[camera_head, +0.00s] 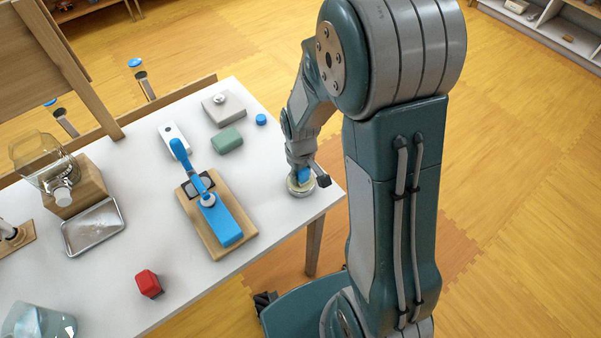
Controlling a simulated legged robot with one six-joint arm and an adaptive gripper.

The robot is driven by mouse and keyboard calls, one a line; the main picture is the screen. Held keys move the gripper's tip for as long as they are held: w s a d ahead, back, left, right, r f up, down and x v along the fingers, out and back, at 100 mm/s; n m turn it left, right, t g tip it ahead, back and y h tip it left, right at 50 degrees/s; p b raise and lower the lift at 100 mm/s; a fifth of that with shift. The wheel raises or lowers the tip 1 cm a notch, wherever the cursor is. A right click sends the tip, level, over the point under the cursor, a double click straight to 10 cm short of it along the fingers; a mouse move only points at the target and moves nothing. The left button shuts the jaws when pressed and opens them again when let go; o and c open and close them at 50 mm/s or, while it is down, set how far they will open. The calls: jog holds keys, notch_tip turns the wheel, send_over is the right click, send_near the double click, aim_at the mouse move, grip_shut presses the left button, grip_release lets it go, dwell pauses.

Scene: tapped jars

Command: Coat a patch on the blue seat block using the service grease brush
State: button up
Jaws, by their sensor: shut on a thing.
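My gripper (302,170) points down at the right end of the white table, shut on a small blue piece (304,175), likely the grease brush. The brush's lower end is at a shallow round tin (308,194) with pale yellow contents; I cannot tell whether the bristles touch them. A long blue block (224,224), likely the seat block, lies on a wooden board (208,238) to the left of my gripper. No coated patch can be made out.
A red block (149,284) is in front. A metal tray (95,228) and tilted clear jar (40,160) are left.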

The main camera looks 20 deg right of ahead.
jog(key=shift+s, duration=0.1)
jog(key=shift+r, duration=3.45)
